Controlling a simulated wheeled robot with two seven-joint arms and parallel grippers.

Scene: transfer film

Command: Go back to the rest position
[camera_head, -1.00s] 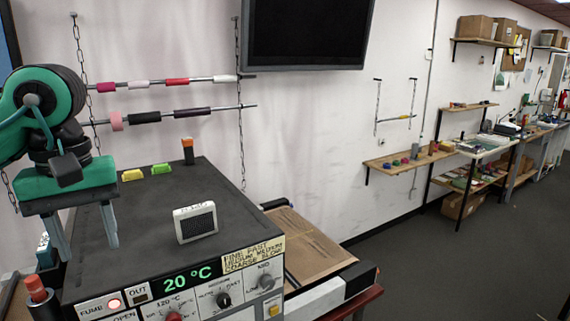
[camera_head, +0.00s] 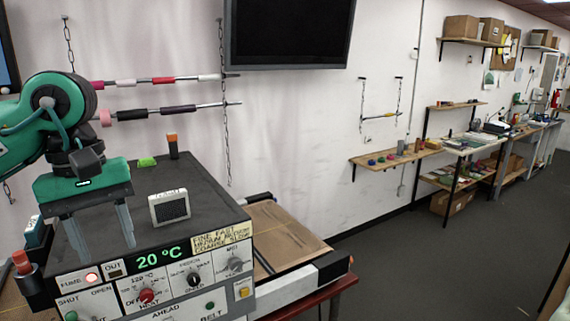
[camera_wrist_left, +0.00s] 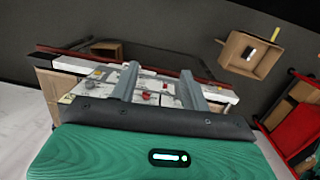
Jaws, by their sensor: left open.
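My left gripper (camera_head: 103,232) is green with two grey fingers. It points down over the left side of the dark top of a machine (camera_head: 195,200). The fingers are spread with nothing between them. In the left wrist view the left gripper (camera_wrist_left: 160,85) also shows its two fingers apart and empty, with the machine's white control panel (camera_wrist_left: 150,90) beyond them. My right gripper is in neither view.
Rods with coloured rolls (camera_head: 163,80) hang on the wall. A belt with brown sheet (camera_head: 275,235) lies right. The floor (camera_head: 400,260) at right is clear.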

